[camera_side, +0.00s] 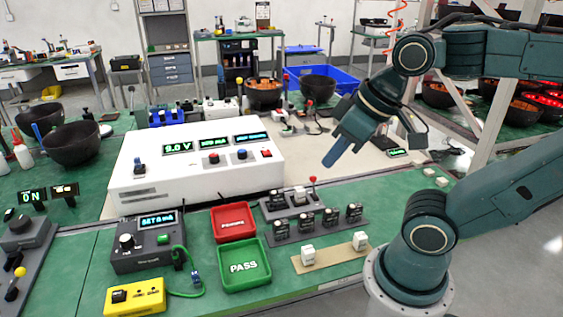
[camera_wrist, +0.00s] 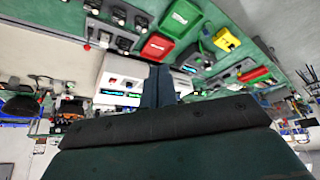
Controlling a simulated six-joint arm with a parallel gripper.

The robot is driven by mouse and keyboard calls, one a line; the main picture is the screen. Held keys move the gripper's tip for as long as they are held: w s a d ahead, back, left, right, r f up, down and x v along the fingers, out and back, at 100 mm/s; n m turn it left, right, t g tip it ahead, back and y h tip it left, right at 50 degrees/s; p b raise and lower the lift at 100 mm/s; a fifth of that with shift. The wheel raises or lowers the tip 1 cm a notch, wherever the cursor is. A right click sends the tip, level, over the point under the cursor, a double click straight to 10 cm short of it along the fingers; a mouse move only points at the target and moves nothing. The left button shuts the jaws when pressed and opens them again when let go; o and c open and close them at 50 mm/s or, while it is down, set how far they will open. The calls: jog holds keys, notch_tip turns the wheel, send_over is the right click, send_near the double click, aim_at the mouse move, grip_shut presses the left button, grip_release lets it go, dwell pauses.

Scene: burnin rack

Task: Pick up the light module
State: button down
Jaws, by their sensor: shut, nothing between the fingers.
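Two small light modules stand on a tan strip at the front edge of the green bench in the side view: one at the strip's left end (camera_side: 308,256) and one at its right end (camera_side: 360,241). My gripper (camera_side: 329,163) is shut and empty, in the air above and behind the strip, well apart from both modules. In the wrist view its closed blue fingers (camera_wrist: 159,84) stick out past the dark wrist body. I cannot make out the light modules clearly in the wrist view.
Dark modules (camera_side: 305,221) sit in a grey rack behind the tan strip (camera_side: 333,254). A small fixture with a red-knobbed lever (camera_side: 312,181) stands behind them. A green PASS tray (camera_side: 244,283) and a red tray (camera_side: 233,235) lie left. A large white instrument (camera_side: 196,180) stands behind the trays.

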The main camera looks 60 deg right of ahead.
dwell(0.3)
jog(key=c, duration=1.2)
grip_release()
jog(key=w+d+f+n+g+y, duration=0.1)
jog(key=w+d+f+n, duration=0.1)
jog(key=w+d+n, duration=0.3)
jog(key=w+d+f+g, duration=0.1)
jog(key=w+d+f, duration=0.2)
jog(key=w, duration=0.4)
jog(key=w+d+f+n+y, duration=0.2)
jog(key=w+d+f+n, duration=0.2)
jog(key=d+f, duration=0.4)
jog(key=shift+d, duration=1.2)
jog(key=shift+f, duration=0.15)
